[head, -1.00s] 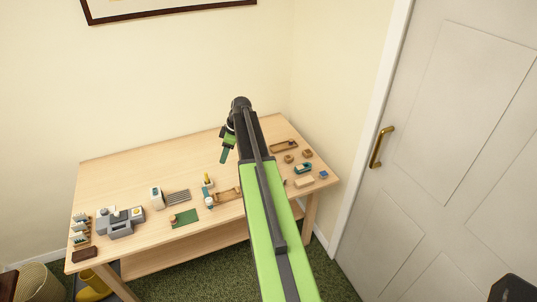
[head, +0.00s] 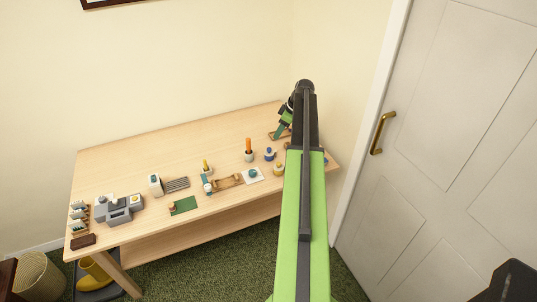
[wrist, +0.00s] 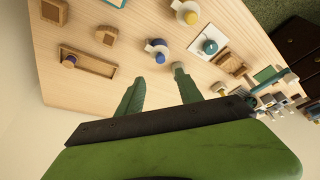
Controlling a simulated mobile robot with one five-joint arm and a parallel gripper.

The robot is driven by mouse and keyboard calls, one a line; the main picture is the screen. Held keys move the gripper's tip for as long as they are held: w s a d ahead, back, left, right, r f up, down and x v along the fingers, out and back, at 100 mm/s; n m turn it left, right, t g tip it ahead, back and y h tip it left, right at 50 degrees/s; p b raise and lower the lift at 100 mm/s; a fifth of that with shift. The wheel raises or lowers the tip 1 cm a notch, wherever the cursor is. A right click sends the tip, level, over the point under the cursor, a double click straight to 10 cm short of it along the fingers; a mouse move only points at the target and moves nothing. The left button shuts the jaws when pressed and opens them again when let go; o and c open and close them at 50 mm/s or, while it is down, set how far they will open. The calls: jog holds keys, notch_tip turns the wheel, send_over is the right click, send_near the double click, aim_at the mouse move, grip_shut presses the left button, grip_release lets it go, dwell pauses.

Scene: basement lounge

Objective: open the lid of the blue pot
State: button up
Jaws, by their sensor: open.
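The blue pot (head: 269,153) is a small round pot with a blue top. It stands on the wooden table, left of my arm in the head view. In the wrist view the blue pot (wrist: 157,47) shows its blue parts and pale rim just beyond my fingertips; whether its lid is shut I cannot tell. My gripper (head: 281,133) is above the table's back right part, and in the wrist view my gripper (wrist: 158,76) has its two green fingers apart with nothing between them.
A yellow-topped pot (head: 279,169), an orange stick in a holder (head: 249,148) and a teal lidded item on a white square (head: 253,174) stand close by. A wooden tray with a blue knob (wrist: 88,65) lies on the table. A wall is behind; a door (head: 440,150) is at right.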

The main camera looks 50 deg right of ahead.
aim_at(269, 148)
jog(key=b+x, duration=0.8)
jog(key=x, duration=0.3)
jog(key=shift+w+f+b, duration=0.1)
jog(key=shift+b, duration=0.25)
jog(key=shift+c, duration=0.4)
grip_shut()
jog(key=shift+a, duration=0.35)
jog(key=shift+d, duration=0.3)
